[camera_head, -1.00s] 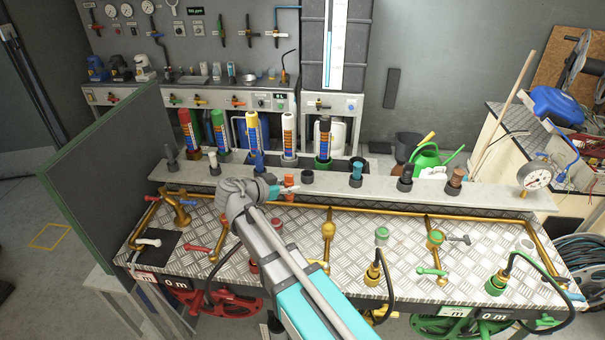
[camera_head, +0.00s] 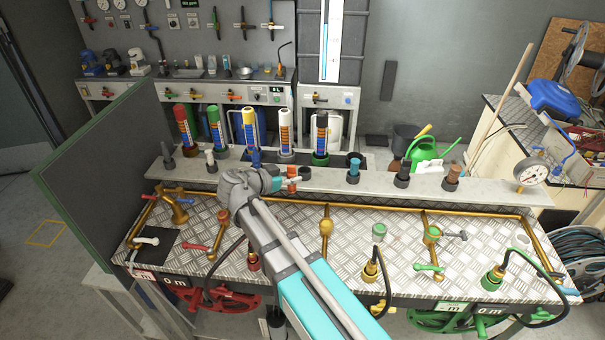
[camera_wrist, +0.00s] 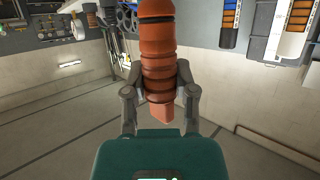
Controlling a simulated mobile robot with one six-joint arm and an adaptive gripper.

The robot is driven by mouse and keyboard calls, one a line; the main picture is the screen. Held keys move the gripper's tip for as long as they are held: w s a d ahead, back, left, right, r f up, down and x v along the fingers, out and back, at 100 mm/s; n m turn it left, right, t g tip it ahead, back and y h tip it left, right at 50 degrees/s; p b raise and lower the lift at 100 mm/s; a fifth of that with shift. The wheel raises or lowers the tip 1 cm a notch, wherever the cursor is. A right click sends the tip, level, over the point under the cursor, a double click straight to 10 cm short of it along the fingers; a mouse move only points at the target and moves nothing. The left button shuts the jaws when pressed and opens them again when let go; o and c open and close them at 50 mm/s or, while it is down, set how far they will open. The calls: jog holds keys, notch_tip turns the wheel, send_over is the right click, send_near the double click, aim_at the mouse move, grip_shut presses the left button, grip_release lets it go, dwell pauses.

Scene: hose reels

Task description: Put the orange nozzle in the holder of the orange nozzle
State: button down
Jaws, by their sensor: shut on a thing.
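My gripper (camera_head: 285,183) is shut on the orange nozzle (camera_head: 292,173), above the grey rail on the bench. In the wrist view the orange nozzle (camera_wrist: 157,60) stands upright between my two fingers (camera_wrist: 158,85), with its top cut off by the picture edge. An empty black ring holder (camera_head: 305,174) sits on the rail close to the right of the nozzle. The nozzle overlaps its left side in the head view, and I cannot tell the gap between them. Whether another holder is hidden behind the nozzle or my arm cannot be told.
Several coloured tubes, such as a white one (camera_head: 285,131), stand behind.

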jog(key=d+r+p, duration=0.7)
jog(key=shift+d+r, duration=0.15)
jog(key=shift+r, duration=0.25)
jog(key=shift+w, duration=0.15)
jog(key=shift+w+a+f+b, duration=0.7)
jog(key=shift+w+f+b, duration=0.85)
jog(key=shift+w, duration=0.55)
jog(key=shift+w+a+f+b, duration=0.7)
jog(key=shift+w+f+b, duration=0.8)
jog(key=shift+w, duration=0.55)
jog(key=shift+w+a+f+b, duration=0.7)
jog(key=shift+w+f+b, duration=0.85)
jog(key=shift+w, duration=0.55)
